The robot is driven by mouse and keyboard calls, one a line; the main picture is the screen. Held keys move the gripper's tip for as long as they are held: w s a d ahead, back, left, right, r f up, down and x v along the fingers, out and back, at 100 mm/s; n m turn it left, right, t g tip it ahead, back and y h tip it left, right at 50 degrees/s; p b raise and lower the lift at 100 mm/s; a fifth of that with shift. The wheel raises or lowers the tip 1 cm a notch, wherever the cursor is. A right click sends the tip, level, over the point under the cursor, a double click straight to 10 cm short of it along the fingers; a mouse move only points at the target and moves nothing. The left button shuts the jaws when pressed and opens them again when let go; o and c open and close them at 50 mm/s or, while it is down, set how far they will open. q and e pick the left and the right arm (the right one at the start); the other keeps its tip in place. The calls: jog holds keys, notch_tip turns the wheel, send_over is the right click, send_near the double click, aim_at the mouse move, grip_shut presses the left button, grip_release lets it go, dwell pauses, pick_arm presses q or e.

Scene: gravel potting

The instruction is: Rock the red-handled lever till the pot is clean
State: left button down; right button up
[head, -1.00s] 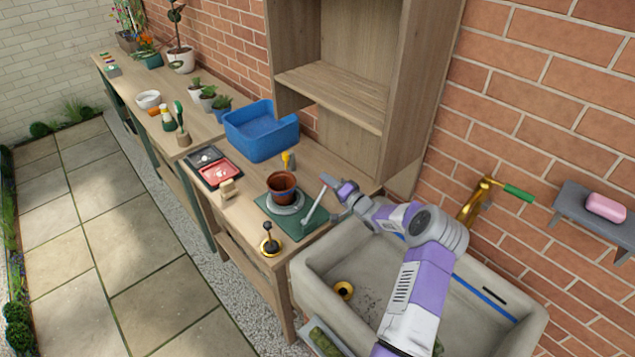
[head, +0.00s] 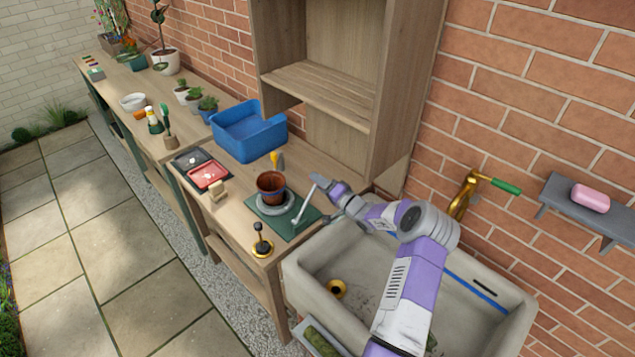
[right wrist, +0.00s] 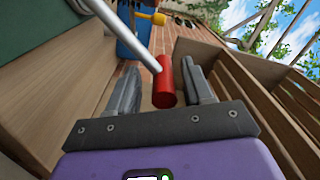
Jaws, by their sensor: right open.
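The terracotta pot (head: 271,187) stands upright on a round grey base (head: 273,203) on a dark green plate (head: 300,221). Whether it is clean is too small to tell. The lever's pale metal rod (head: 303,205) rises at a slant right of the pot. In the right wrist view the rod (right wrist: 125,37) ends in the red handle (right wrist: 164,84). My right gripper (head: 325,184) is at the lever's top, where it hides the handle from the head view. In the right wrist view its open jaws (right wrist: 162,74) stand on either side of the handle, with gaps showing.
A grey sink (head: 315,262) lies under my right arm. A wooden shelf unit (head: 330,92) stands behind the pot. A blue bin (head: 250,135), a red tray (head: 208,174) and a brass-based, dark-knobbed object (head: 262,246) are on the bench. A brass tap (head: 463,196) is at right.

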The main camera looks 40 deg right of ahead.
jog(key=s, duration=0.6)
jog(key=shift+s, duration=0.35)
jog(key=shift+p, duration=0.3)
jog(key=shift+c, duration=0.2)
